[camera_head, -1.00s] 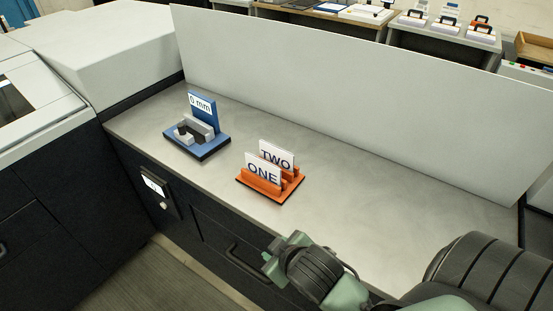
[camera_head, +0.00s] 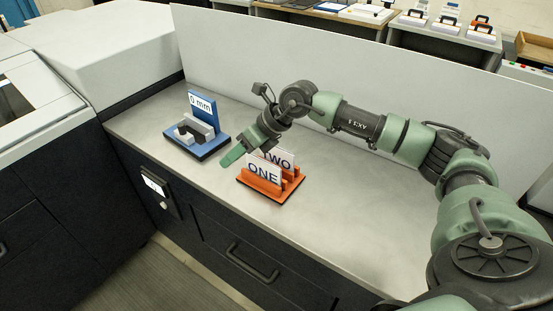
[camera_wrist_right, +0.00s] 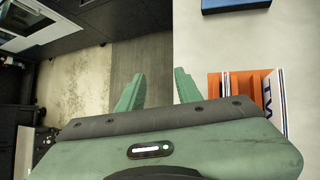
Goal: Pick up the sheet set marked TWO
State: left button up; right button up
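The sheet set marked TWO (camera_head: 279,161) stands upright in the rear slot of an orange holder (camera_head: 270,193). The set marked ONE (camera_head: 263,172) stands upright in front of it. My right gripper (camera_head: 236,156) is left of and above the holder, partly covering the top left of TWO in the head view. In the wrist view its fingers (camera_wrist_right: 158,90) are apart with nothing between them. The orange holder (camera_wrist_right: 241,85) and a white sheet edge with partial blue letters (camera_wrist_right: 283,98) lie to their right, partly hidden by the gripper body. My left gripper is out of view.
A blue stand (camera_head: 202,118) with a grey clamp and a "0 mm" sign stands left of the holder. A tall white panel (camera_head: 400,85) closes off the back of the grey counter (camera_head: 340,215). The counter right of the holder is clear.

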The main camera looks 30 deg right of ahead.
aim_at(278, 148)
jog(key=d+g+h, duration=0.1)
jog(key=d+h, duration=0.4)
jog(key=d, duration=1)
jog(key=shift+m, duration=0.3)
jog(key=p+x, duration=0.1)
jog(key=x, duration=0.2)
jog(key=p+x, duration=0.2)
jog(key=x, duration=0.1)
jog(key=shift+s+f+p, duration=0.1)
jog(key=shift+f+p, duration=0.2)
jog(key=shift+f, duration=0.35)
jog(key=shift+f+b, duration=0.2)
jog(key=shift+b, duration=0.15)
grip_shut()
